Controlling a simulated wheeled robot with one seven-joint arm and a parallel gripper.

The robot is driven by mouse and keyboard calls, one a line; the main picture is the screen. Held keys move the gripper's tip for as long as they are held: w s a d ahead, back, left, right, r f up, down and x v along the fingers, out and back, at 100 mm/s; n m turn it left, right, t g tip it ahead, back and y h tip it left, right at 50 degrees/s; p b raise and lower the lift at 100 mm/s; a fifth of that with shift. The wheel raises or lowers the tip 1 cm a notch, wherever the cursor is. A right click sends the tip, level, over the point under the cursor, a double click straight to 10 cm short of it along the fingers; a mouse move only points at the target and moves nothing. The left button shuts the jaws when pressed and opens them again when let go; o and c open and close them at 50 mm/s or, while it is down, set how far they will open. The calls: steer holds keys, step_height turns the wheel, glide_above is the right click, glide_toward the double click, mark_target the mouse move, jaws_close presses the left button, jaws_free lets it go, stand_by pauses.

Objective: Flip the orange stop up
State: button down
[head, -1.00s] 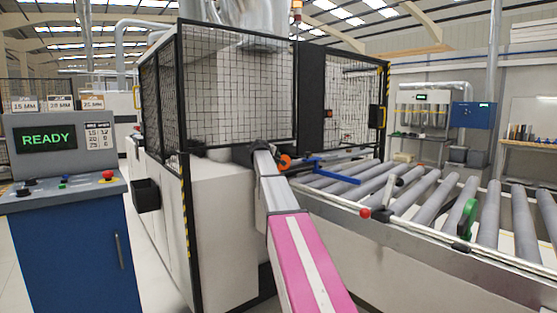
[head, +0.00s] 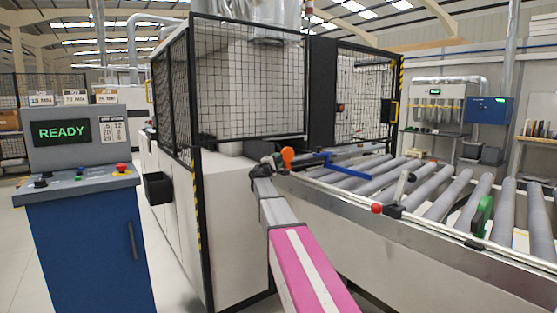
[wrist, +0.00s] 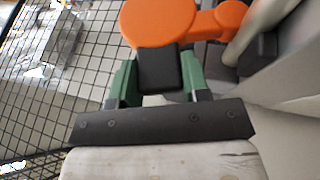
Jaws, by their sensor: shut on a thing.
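The orange stop (head: 287,156) stands up at the near left end of the roller conveyor, its round end on top. In the wrist view the orange stop (wrist: 158,22) fills the top as a broad disc, with a second orange rounded part to its right. My gripper (head: 268,166) is at the stop's left side in the head view. In the wrist view my gripper (wrist: 158,72) shows green fingers on either side of a black block just below the disc, shut on the stop. The exact contact is partly hidden.
A mesh guard (head: 250,80) stands close behind my gripper. A console (head: 80,150) reading READY stands left.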

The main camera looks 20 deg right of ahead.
steer(key=shift+s+a+f, duration=0.1)
steer(key=shift+a+f, duration=0.05)
steer(key=shift+f, duration=0.1)
stand_by(0.4)
steer(key=c, duration=0.6)
jaws_free()
steer(key=v, duration=1)
steer(key=shift+a+f, duration=0.25)
steer(key=shift+f, duration=0.15)
steer(key=shift+s, duration=0.2)
